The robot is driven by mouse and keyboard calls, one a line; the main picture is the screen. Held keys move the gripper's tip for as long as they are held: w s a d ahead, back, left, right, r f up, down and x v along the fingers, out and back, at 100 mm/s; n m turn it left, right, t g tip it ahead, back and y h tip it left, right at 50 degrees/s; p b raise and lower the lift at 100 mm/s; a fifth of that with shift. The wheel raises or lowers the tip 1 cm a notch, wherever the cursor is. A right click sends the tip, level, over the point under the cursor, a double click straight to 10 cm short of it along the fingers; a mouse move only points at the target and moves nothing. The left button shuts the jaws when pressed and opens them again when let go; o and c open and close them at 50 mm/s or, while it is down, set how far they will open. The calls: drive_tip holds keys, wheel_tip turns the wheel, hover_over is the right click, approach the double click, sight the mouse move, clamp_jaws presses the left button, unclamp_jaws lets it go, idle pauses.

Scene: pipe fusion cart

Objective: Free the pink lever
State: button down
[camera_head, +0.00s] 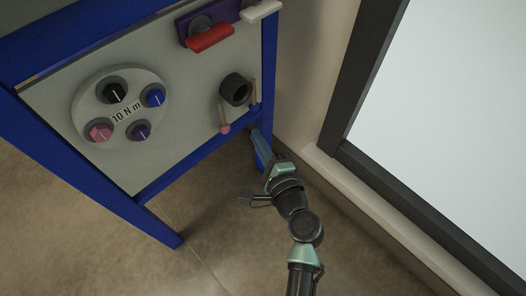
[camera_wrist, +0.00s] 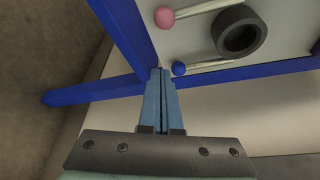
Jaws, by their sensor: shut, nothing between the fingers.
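The pink lever (camera_head: 224,126) is a pale stick with a pink ball end on the cart's grey panel, left of a black ring (camera_head: 235,89). In the wrist view the pink lever (camera_wrist: 165,17) is at the top, with its stick running right beside the black ring (camera_wrist: 241,31). A second lever with a blue ball (camera_wrist: 179,68) lies on the ring's other side. My gripper (camera_head: 262,150) is shut and empty at the panel's lower right corner. In the wrist view its blue fingertips (camera_wrist: 160,72) are together near the blue ball, apart from the pink one. Whether they touch the frame is unclear.
The cart has a blue frame (camera_head: 160,232). Its panel carries a round dial plate (camera_head: 120,103) with several knobs, plus a red handle (camera_head: 209,38) and a white handle (camera_head: 260,11) above. A wall and a dark-framed window (camera_head: 352,80) stand close on the right.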

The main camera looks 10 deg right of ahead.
sight(222, 117)
drive_tip(key=w+a, duration=0.2)
drive_tip(key=a, duration=0.1)
drive_tip(key=shift+w+a+r+b, duration=0.2)
drive_tip(key=shift+w+b, duration=0.1)
drive_tip(key=shift+w, duration=0.1)
drive_tip(key=shift+s+a+r, duration=0.25)
drive_tip(key=shift+s+a, duration=0.05)
drive_tip(key=shift+a, duration=0.1)
drive_tip(key=shift+s+a+r+p, duration=0.1)
drive_tip(key=shift+p, duration=0.4)
drive_tip(key=shift+s+a+m+p, duration=0.1)
drive_tip(key=shift+a+m+p, duration=0.15)
drive_tip(key=shift+p, duration=0.2)
